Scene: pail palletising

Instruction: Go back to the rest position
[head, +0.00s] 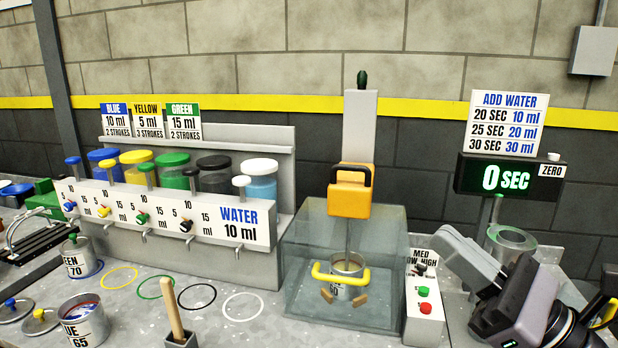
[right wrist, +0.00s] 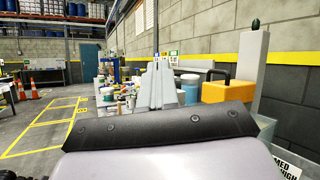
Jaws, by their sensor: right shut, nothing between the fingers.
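My right gripper (head: 452,242) comes in from the lower right in the head view. Its grey fingers point up and left, in front of the timer post and just right of the mixer's control box (head: 425,300). In the right wrist view its fingers (right wrist: 157,86) are together with nothing between them. My left gripper is not in view. A small can (head: 347,266) stands inside the clear guard box (head: 300,262) under the orange mixer head (head: 350,192). The guard has a yellow handle (head: 341,275).
The timer display (head: 505,177) reads 0 SEC. A metal cup (head: 512,240) is behind my right arm. The colour dispenser (head: 170,212) stands left, with coloured rings on the bench before it. An open can (head: 85,318) and lids are at lower left. A spatula (head: 174,312) stands in a holder.

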